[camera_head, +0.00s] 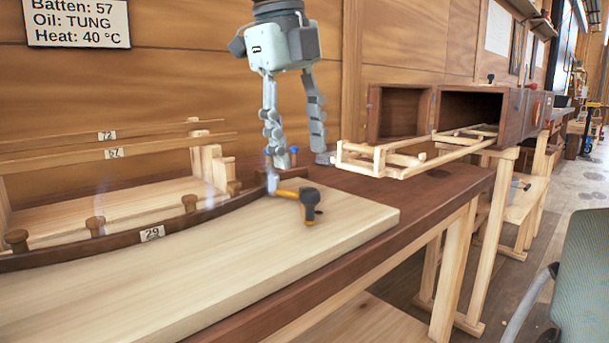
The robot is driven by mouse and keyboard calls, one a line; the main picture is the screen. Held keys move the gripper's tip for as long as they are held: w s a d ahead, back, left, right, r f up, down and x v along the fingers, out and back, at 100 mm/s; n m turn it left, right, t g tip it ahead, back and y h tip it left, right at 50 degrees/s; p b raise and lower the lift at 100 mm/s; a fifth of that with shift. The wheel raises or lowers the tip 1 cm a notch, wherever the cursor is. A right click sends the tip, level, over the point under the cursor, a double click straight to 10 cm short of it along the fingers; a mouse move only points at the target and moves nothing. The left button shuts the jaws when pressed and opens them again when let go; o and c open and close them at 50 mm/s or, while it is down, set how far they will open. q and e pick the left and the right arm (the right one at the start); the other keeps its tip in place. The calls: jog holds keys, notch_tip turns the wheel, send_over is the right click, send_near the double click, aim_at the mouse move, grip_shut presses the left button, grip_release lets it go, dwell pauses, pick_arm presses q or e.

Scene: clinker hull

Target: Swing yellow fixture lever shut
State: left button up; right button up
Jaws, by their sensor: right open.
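The yellow lever (288,193) lies at the far end of the pale board, beside the end of the dark curved batten (190,218). Its arm points right and ends in a dark knob (310,198); a pale grey-blue piece (271,180) stands at its left end. My right gripper (303,159) hangs fingers-down above and behind the lever. Its two fingers are spread apart with nothing between them, and it looks apart from the lever. A small blue piece (293,150) shows between the fingers, further back. My left gripper is not in view.
The pale board (300,235) lies on a dark bench top (440,195). Round wooden pegs (189,203) line the batten. A light wooden frame (390,162) juts from an open dark box (400,112) at the back right. A grey-green chair-like thing (583,270) stands at the right edge.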

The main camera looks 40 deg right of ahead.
jog(key=shift+a+r, duration=0.15)
jog(key=shift+r, duration=0.55)
jog(key=shift+a+r, duration=0.15)
jog(key=shift+r, duration=0.5)
jog(key=shift+f, duration=0.1)
